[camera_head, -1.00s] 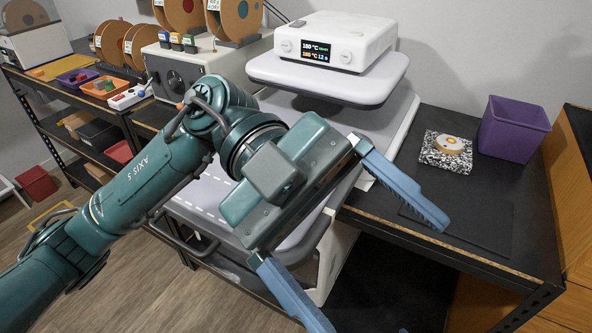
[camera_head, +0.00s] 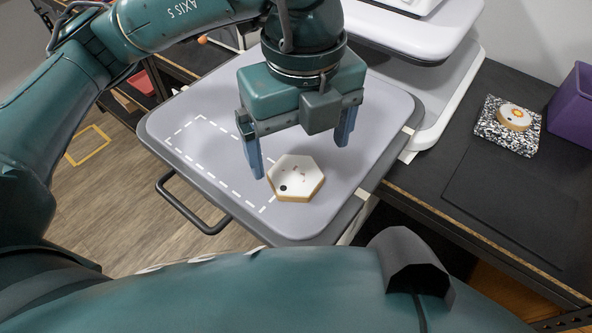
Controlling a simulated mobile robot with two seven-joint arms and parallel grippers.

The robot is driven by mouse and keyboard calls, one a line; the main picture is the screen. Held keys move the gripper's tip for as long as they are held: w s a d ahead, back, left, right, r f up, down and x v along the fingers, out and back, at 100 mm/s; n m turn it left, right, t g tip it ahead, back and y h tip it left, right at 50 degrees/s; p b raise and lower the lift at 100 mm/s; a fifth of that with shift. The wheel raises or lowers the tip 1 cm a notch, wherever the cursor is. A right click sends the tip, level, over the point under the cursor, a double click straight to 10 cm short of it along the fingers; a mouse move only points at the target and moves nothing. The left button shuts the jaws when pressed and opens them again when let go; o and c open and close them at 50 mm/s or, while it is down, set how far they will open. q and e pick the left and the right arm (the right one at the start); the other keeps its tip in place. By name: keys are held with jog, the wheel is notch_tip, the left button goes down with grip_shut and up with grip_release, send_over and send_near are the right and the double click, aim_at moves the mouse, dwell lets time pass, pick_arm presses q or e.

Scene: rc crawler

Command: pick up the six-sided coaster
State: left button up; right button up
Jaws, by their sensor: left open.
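The six-sided coaster (camera_head: 296,177) has a white top with small marks, a black dot and a tan edge. It lies flat on the grey pull-out plate of the heat press (camera_head: 330,210), partly over the dashed white outline. My left gripper (camera_head: 300,160) is open and points down above the coaster's far side. One blue finger is to the left of the coaster and the other is beyond it to the right. I cannot tell whether either finger touches it. My right gripper is not in view.
A round coaster (camera_head: 515,117) sits on a speckled block (camera_head: 508,133) on the black bench at the right. A purple bin (camera_head: 577,108) stands beside it. The press's upper platen (camera_head: 425,40) overhangs behind my left gripper. A black mat (camera_head: 500,200) lies bare on the bench.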

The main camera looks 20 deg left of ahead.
aim_at(299, 180)
pick_arm(q)
jog(key=shift+a+f+p, duration=0.15)
jog(key=shift+f+p, duration=0.35)
jog(key=shift+f, duration=2.6)
jog(key=shift+c, duration=0.3)
jog(key=shift+w, duration=0.1)
jog(key=c, duration=1)
